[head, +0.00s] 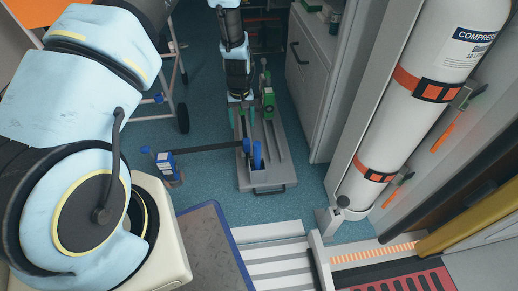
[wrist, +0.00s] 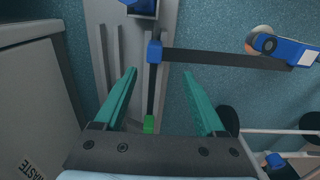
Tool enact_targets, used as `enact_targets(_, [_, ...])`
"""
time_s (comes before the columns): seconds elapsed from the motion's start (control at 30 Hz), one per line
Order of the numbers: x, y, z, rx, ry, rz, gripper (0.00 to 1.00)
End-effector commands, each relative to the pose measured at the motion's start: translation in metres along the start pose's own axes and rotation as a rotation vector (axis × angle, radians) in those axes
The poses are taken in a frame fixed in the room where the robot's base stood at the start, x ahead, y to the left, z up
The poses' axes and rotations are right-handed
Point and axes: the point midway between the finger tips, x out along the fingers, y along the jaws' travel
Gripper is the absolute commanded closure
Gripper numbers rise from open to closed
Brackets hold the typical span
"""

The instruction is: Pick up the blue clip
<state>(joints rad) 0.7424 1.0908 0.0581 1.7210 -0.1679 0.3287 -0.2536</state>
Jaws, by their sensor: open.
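A small blue clip (wrist: 154,51) sits at the corner where a dark bar meets a thin dark strip, over the grey ribbed tray. It also shows in the head view (head: 246,146), near the tray's front end. My gripper (wrist: 158,72) is open and empty, its two teal fingers spread to either side of the strip. The clip lies just beyond the fingertips, apart from them. In the head view my gripper (head: 242,112) points down over the tray (head: 285,158). A small green piece (wrist: 149,124) shows between the fingers, close to the palm.
The dark bar (head: 208,148) runs left to a blue-and-white device (head: 165,162) on the floor. Another blue part (head: 257,155) stands at the tray's front. A green device (head: 268,97) is on the tray. A cabinet (head: 308,75) stands right; a wheeled trolley (head: 178,85) left.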

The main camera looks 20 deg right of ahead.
Motion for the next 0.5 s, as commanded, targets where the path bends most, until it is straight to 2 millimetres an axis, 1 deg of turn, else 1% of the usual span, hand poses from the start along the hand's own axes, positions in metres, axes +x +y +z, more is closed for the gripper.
enact_targets(0.03, [0.011, 0.003, 0.001, 0.002, 0.000, -0.001, 0.28])
enact_targets(0.23, [0.025, 0.005, 0.002, 0.004, 0.003, 0.001, 0.28])
enact_targets(0.4, [0.052, 0.004, 0.003, 0.004, 0.002, 0.001, 0.28])
enact_targets(0.5, [0.063, 0.005, 0.002, 0.004, 0.003, 0.002, 0.28])
